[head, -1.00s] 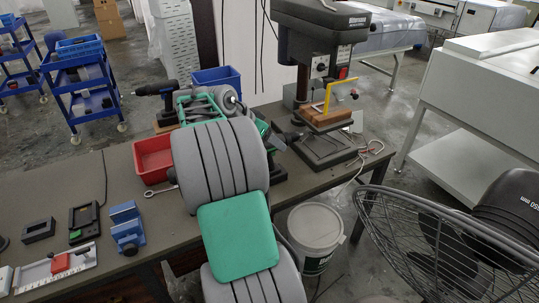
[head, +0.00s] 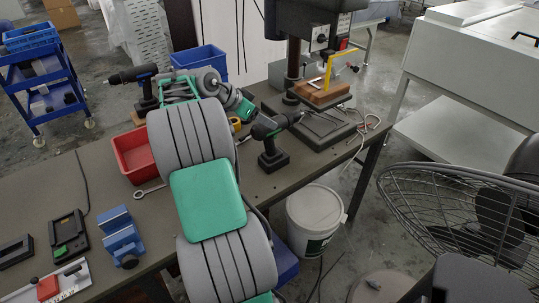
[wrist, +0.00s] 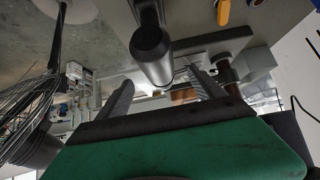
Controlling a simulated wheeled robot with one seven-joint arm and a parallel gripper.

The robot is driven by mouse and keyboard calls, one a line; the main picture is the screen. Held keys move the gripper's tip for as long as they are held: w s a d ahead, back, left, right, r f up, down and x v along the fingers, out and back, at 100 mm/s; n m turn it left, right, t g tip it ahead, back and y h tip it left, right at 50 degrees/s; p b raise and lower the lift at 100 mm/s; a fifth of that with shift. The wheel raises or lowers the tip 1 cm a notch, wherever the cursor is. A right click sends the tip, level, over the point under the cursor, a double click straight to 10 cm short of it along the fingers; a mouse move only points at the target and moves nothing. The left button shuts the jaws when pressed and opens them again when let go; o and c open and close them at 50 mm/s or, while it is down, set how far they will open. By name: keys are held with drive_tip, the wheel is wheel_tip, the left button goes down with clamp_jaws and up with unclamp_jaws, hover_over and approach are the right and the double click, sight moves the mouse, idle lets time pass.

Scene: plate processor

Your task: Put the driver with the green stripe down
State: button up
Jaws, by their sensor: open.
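A dark driver (head: 270,142) stands upright on its battery base on the workbench, right of my arm in the head view. Its green stripe cannot be made out clearly. In the wrist view, a dark rounded driver body (wrist: 152,55) shows between and beyond the fingers. My gripper (wrist: 161,78) is open, its two fingers apart on either side of that body in the picture. No finger is seen closed on it. In the head view, the green end of my arm is just left of the driver; the fingertips are not clear there.
Another dark driver (head: 144,79) stands at the back left. A red bin (head: 133,156), a wrench (head: 149,190) and a blue vise (head: 121,237) lie left of my arm. A drill press (head: 313,98) stands behind the driver. A white bucket (head: 314,222) and a fan (head: 455,205) are beyond the front edge.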

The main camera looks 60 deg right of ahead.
drive_tip(key=p+x, duration=0.1)
drive_tip(key=x, duration=0.6)
drive_tip(key=shift+s+a+f, duration=0.1)
drive_tip(key=shift+f, duration=0.05)
clamp_jaws()
idle(0.5)
idle(0.3)
